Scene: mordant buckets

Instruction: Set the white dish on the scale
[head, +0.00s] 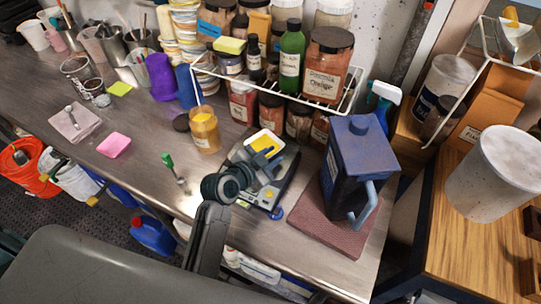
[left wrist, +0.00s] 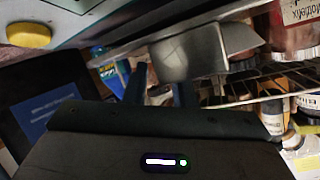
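The white dish (head: 274,136), with yellow in it, shows at the back of the dark scale (head: 288,184) on the metal bench. My left gripper (head: 264,160) is over the scale, with its fingertips at the near side of the dish. In the left wrist view a pale, smooth-sided piece, which may be the dish (left wrist: 190,50), lies just beyond the dark fingertips (left wrist: 164,92). The fingers stand slightly apart there, but I cannot tell whether they grip its edge. The gripper and wrist hide part of the scale. My right gripper is not in view.
A dark blue canister (head: 350,165) stands on a reddish mat (head: 310,222) right of the scale. A wire rack (head: 345,108) with jars is behind. The bench's front edge is near.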

